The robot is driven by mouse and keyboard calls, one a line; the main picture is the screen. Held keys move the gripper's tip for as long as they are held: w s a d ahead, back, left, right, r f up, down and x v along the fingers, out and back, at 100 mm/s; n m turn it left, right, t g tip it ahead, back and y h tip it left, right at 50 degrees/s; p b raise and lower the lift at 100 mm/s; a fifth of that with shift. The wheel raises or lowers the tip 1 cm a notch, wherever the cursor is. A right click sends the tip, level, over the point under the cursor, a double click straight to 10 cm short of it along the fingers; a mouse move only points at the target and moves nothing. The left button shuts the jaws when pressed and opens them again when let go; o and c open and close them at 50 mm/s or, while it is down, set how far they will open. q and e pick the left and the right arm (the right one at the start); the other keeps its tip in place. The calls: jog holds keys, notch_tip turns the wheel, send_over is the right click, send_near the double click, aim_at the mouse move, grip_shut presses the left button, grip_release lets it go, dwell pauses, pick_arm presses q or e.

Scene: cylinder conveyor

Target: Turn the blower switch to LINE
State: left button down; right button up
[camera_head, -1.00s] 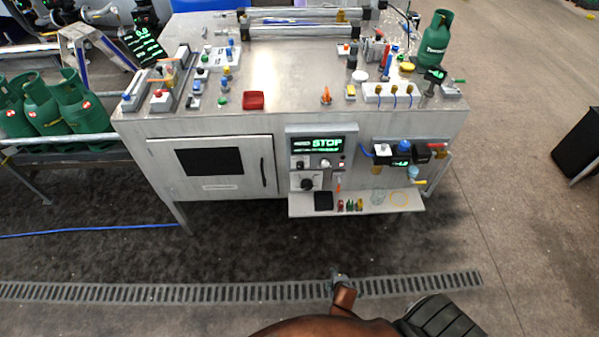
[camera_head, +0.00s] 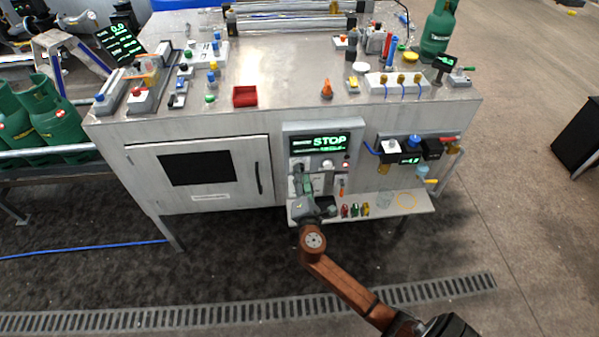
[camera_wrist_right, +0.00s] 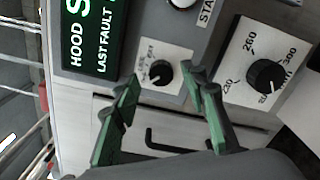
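The control panel (camera_head: 340,126) on the machine's front has a green display reading STOP. In the right wrist view a small black knob (camera_wrist_right: 161,73) sits on a white plate with small lettering; it appears to be the blower switch, though its labels are too small to read surely. My right gripper (camera_wrist_right: 163,88) is open, with one green-edged finger on each side of the knob's lower end. I cannot tell whether the fingers touch it. In the head view my right gripper (camera_head: 304,182) is in front of the panel's lower left and hides part of it. My left gripper is out of view.
A larger dial (camera_wrist_right: 265,75) marked 260 and 300 is just right of the fingers. The display (camera_wrist_right: 92,35) is at upper left. A shelf (camera_head: 420,204) with small coloured items juts out below the panel. A cabinet door (camera_head: 140,165) is to the left.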

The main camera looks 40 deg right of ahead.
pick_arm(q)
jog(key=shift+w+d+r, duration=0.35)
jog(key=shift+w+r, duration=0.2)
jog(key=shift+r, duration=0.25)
pick_arm(e)
jog(key=shift+x, duration=1.35)
jog(key=shift+c, duration=0.4)
grip_shut()
pick_arm(q)
jog(key=shift+b, duration=0.35)
pick_arm(e)
jog(key=shift+f, duration=0.1)
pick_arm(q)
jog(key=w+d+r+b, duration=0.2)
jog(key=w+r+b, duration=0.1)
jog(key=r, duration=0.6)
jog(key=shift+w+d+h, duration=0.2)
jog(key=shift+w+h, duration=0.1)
pick_arm(e)
jog(key=shift+f+m, duration=0.1)
jog(key=shift+m, duration=4.4)
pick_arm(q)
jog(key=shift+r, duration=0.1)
